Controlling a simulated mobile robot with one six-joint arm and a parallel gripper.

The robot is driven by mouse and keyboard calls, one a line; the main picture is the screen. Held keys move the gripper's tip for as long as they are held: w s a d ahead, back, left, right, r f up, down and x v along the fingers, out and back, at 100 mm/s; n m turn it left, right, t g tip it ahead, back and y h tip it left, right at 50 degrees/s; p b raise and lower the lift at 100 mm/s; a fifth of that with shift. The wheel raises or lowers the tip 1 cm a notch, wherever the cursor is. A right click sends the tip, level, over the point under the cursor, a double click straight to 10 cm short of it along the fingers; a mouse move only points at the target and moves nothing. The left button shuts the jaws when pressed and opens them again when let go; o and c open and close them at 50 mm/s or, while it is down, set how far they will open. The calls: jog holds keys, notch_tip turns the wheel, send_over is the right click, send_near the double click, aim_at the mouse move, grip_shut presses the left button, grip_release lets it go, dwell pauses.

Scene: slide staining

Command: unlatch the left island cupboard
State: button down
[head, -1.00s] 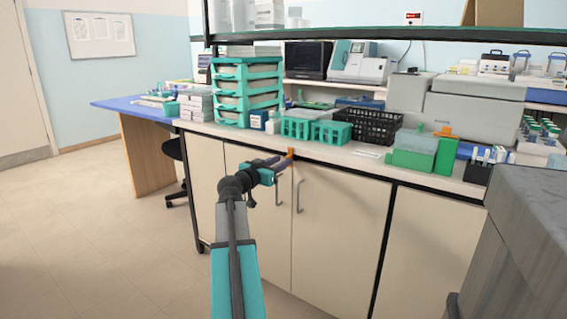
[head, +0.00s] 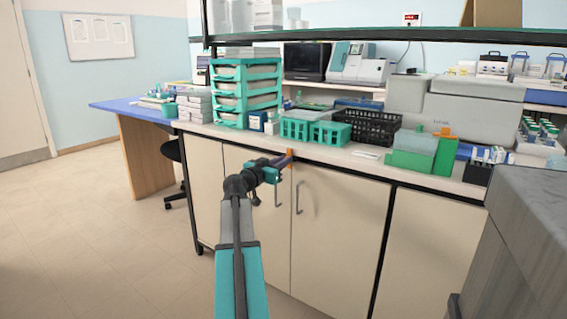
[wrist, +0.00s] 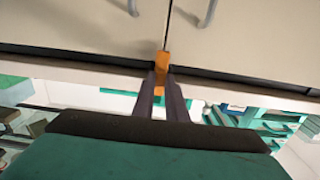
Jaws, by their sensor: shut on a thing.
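The left island cupboard has two pale doors, a left door (head: 258,230) and a right door (head: 340,230), both closed, each with a grey handle. A small orange latch (head: 290,160) sits at the top of the seam between them, just under the counter edge. My gripper (head: 286,157) reaches it from the left, its dark fingers shut on the latch. In the wrist view, which appears upside down, the fingers (wrist: 162,88) close on the orange latch (wrist: 162,64), which still lies at the door seam. The gripped part is partly hidden between the fingers.
The counter above holds green racks (head: 315,132), a black basket (head: 368,128) and a stack of drawers (head: 245,92) near its edge. A grey block-like surface (head: 515,240) stands close at the lower right. The floor at left (head: 90,230) is clear.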

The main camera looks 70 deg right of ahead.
jog(key=shift+d+n, duration=0.15)
jog(key=shift+n, duration=0.15)
jog(key=shift+r, duration=0.1)
jog(key=shift+w+d+n+p, duration=0.15)
jog(key=shift+n+p, duration=1.6)
jog(key=shift+n, duration=2.55)
jog(key=shift+w+a+n+p, duration=0.1)
jog(key=shift+n+p, duration=1.6)
jog(key=shift+n, duration=2.6)
jog(key=c, duration=1.8)
grip_release()
jog(key=shift+o, duration=0.2)
jog(key=shift+f, duration=0.3)
